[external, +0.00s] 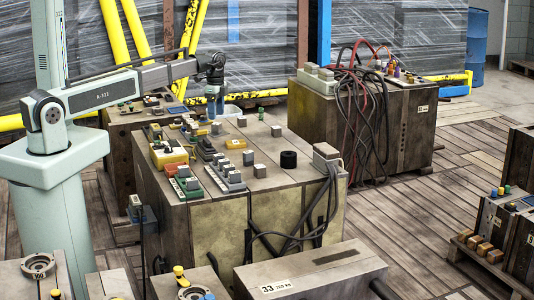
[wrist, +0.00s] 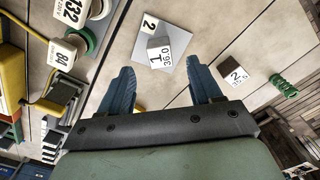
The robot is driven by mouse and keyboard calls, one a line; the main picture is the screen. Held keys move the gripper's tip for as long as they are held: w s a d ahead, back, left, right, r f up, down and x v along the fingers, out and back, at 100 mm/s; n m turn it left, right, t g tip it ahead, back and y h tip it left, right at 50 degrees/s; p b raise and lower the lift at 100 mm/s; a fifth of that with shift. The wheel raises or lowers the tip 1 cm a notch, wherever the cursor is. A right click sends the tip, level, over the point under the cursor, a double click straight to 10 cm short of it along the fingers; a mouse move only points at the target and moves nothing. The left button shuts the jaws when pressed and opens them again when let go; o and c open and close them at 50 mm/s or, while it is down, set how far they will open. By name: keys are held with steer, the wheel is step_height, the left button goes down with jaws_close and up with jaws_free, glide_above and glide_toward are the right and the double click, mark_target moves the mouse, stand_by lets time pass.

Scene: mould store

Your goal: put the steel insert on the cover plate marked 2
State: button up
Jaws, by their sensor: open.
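In the wrist view a grey block marked 1 and 36.0 (wrist: 159,54) stands on a flat grey plate (wrist: 178,45) with a label reading 2 (wrist: 150,23). A similar block marked 2 and 35.5 (wrist: 233,71) stands to the right, off the plate. Neither block is named as the steel insert. My gripper (wrist: 160,66) is open, with its blue fingers apart and nothing between them; the marked 1 block lies ahead of the gap. In the external view my gripper (external: 214,106) hangs above the far side of the large worktop. I cannot match the blocks there.
In the external view a black ring (external: 288,159) and several small blocks share the worktop.

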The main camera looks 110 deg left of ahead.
mark_target(217, 123)
step_height(217, 123, up, 6)
steer(key=shift+r, duration=0.25)
